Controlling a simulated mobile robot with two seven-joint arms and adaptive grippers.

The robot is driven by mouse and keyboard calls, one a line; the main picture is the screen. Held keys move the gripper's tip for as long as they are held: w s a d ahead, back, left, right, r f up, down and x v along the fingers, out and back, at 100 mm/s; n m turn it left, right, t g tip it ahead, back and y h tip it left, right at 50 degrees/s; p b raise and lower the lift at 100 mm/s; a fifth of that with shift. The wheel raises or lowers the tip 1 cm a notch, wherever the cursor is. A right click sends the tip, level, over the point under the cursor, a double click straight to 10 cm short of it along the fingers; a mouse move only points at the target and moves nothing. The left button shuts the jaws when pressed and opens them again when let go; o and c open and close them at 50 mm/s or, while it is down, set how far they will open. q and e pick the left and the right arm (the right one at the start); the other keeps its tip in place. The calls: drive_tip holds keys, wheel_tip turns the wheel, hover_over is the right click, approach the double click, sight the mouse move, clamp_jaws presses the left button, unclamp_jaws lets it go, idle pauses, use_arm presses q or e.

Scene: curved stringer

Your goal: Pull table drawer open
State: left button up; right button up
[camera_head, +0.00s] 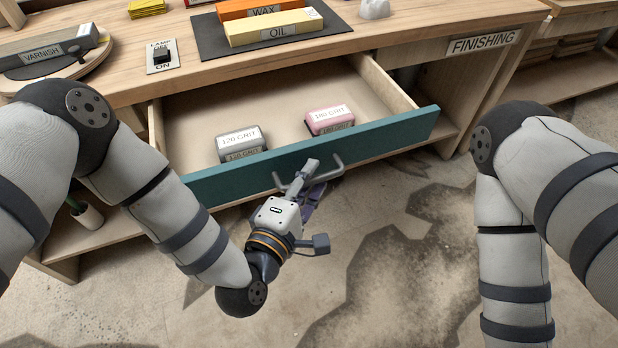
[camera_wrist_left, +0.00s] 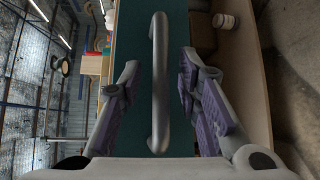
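The table drawer (camera_head: 390,135) stands pulled out from under the wooden worktop, with its teal front facing me and its inside showing. The grey bar handle (camera_head: 338,167) is on the drawer front, partly hidden by my left gripper (camera_head: 305,188). In the left wrist view the handle (camera_wrist_left: 158,85) runs between the two purple-padded fingers. The left gripper (camera_wrist_left: 158,75) is open, with a gap on each side of the handle. My right arm is at the right of the head view, and its gripper is out of frame.
A grey 120 grit block (camera_head: 240,140) and a pink 180 grit block (camera_head: 330,118) lie in the drawer. Wax and oil boxes (camera_head: 275,27) sit on a dark mat on the worktop (camera_head: 400,25). A lamp switch (camera_head: 162,57) is at left. The floor in front is clear.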

use_arm(q)
drive_tip(key=v, duration=1.2)
drive_tip(key=shift+f, duration=0.1)
drive_tip(key=s+a+f+m+g+y+p, duration=0.1)
drive_tip(key=s+a+f+m+g+y, duration=0.1)
drive_tip(key=s+a+f+m+g, duration=0.35)
drive_tip(key=s+a+f+m+g+y+p, duration=0.1)
drive_tip(key=s+a+f+m+g+p, duration=0.15)
drive_tip(key=s+f+m+g, duration=0.45)
drive_tip(key=s+a+r+m+g+y, duration=0.1)
drive_tip(key=s+a+g+y, duration=0.3)
drive_tip(key=s+a, duration=0.7)
drive_tip(key=s, duration=0.4)
drive_tip(key=shift+r+y, duration=0.25)
drive_tip(key=shift+y, duration=0.05)
use_arm(e)
drive_tip(key=w+r+t, duration=0.1)
drive_tip(key=w+r, duration=0.3)
drive_tip(key=r, duration=0.1)
drive_tip(key=shift+w+t, duration=0.35)
drive_tip(key=shift+t, duration=0.05)
